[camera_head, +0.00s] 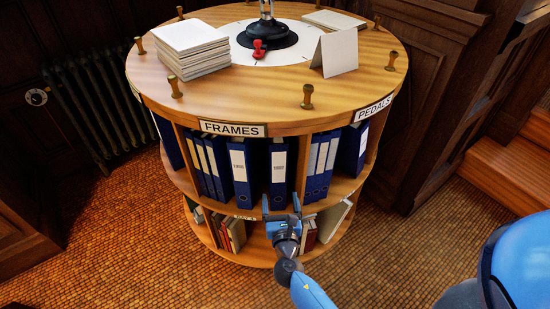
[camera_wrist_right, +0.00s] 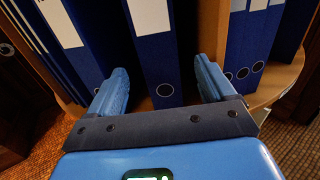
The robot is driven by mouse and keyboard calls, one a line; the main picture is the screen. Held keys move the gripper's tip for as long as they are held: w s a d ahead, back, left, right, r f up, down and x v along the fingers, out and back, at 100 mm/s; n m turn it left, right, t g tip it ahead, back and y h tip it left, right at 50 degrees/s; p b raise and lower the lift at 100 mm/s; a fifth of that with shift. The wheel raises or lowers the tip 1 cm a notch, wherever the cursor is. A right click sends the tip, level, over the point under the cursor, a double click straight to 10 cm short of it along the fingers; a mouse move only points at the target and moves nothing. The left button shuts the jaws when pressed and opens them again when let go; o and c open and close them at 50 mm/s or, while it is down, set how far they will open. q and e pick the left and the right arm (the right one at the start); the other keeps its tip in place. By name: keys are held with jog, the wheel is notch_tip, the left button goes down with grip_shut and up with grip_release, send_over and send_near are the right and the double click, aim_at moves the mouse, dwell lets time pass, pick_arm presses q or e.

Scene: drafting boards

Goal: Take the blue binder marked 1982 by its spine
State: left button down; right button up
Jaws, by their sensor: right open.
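The blue binder (camera_head: 279,190) with a white spine label that seems to read 1982 stands upright on the upper shelf, under the FRAMES sign. In the right wrist view its spine (camera_wrist_right: 160,65) rises between my fingers, with a white label and a round finger hole. My right gripper (camera_head: 281,201) is open in front of the lower part of this spine. In the wrist view the right gripper (camera_wrist_right: 160,70) has one finger on each side of the spine. My left gripper is not in view.
Another labelled blue binder (camera_head: 239,172) stands to the left, with a gap between. A wooden divider and more blue binders (camera_head: 318,165) are to the right. The round wooden cabinet top (camera_head: 250,95) overhangs the shelf. Books (camera_head: 232,232) fill part of the lower shelf.

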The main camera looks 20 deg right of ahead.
jog(key=shift+w+d, duration=0.2)
jog(key=shift+w, duration=1.05)
jog(key=w, duration=0.4)
jog(key=w+d, duration=0.1)
jog(key=w, duration=0.1)
jog(key=shift+d+r, duration=0.1)
jog(key=shift+r, duration=0.25)
jog(key=shift+c, duration=0.2)
jog(key=c, duration=1.4)
jog(key=shift+r, duration=0.1)
jog(key=shift+c, duration=0.4)
jog(key=shift+w+r, duration=0.1)
jog(key=shift+r, duration=0.05)
